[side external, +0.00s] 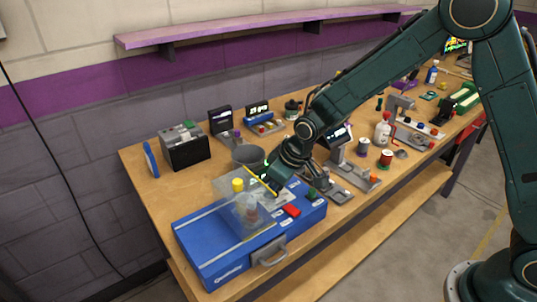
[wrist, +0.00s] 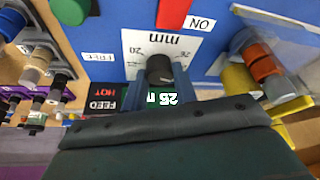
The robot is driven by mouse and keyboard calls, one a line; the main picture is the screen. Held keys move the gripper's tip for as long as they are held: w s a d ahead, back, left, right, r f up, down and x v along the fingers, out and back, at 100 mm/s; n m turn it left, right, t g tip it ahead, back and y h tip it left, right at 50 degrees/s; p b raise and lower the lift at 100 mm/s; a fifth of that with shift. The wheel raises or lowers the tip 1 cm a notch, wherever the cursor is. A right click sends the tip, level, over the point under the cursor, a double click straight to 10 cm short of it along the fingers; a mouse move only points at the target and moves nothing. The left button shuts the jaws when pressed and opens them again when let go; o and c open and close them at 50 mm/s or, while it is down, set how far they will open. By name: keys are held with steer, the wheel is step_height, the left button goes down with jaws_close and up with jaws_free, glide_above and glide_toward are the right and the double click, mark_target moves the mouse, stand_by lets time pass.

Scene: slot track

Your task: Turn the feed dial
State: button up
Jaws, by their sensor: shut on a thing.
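A dark round knob (wrist: 159,69), apparently the feed dial, stands in front of a white scale plate marked in mm on the blue front. A dark sign reading FEED (wrist: 103,98) is beside it, and a lit readout (wrist: 163,98) that seems to show 25 is close to the knob. My gripper (side external: 271,184) is low over the blue machine (side external: 205,250) in the side view and seems shut on the feed dial. The dial is hidden behind my gripper in the side view.
A red part (side external: 291,210) and a yellow cylinder (side external: 238,184) are near my gripper. A black box (side external: 187,150) stands further back.

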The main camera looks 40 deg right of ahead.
steer(key=shift+m, duration=0.3)
steer(key=o, duration=1)
steer(key=shift+r, duration=0.1)
steer(key=v, duration=1.3)
steer(key=shift+s+r, duration=0.25)
steer(key=shift+s, duration=0.05)
